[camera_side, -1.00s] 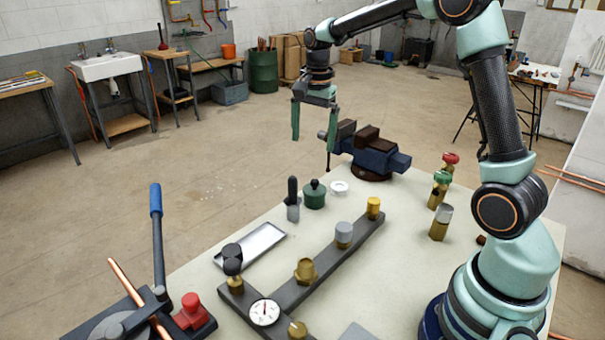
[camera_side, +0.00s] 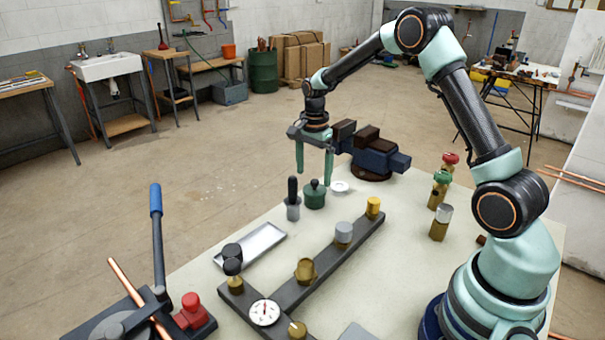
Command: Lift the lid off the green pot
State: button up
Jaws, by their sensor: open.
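The green pot (camera_side: 315,200) stands upright on the pale bench, left of the middle of the far edge. Its green lid (camera_side: 315,187) sits on top, with a small dark knob pointing up. My gripper (camera_side: 314,179) points down with its two green fingers spread apart and nothing between them. I cannot tell the exact depth of the fingers relative to the pot.
A dark-handled tool (camera_side: 292,200) stands close to the pot's left. A small white dish (camera_side: 339,187) lies to its right, and a blue vise (camera_side: 372,155) stands behind. A metal tray (camera_side: 250,245) and a dark manifold bar with fittings (camera_side: 325,262) lie nearer.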

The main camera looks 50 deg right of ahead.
aim_at(315, 181)
jog(key=f, duration=0.4)
jog(key=shift+d, duration=0.25)
jog(key=c, duration=1.2)
jog(key=shift+r, duration=0.1)
